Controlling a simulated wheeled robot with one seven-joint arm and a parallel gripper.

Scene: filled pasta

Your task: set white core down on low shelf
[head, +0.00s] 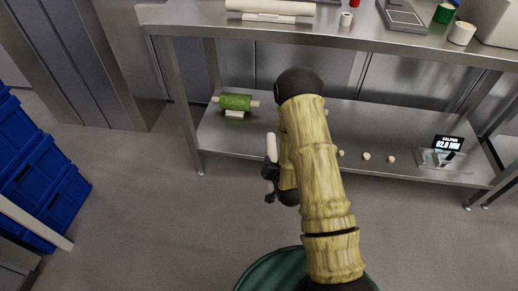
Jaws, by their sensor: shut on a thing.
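My gripper (269,173) is beside the left side of my forearm, in front of the low shelf's front edge in the picture. It is shut on the white core (271,146), a short pale cylinder that stands roughly upright in the picture. The core's lower part is hidden by the dark fingers. The low shelf (390,128) is the steel lower level of the workbench. My arm covers its middle. I cannot tell the exact gap between the core and the shelf.
A green roll (235,102) on a pale core rests on a small stand at the shelf's left. Several small pale pieces (366,156) and a caliper display (448,143) are on the right. The upper bench top (345,38) overhangs behind. Blue crates (45,190) stand far left.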

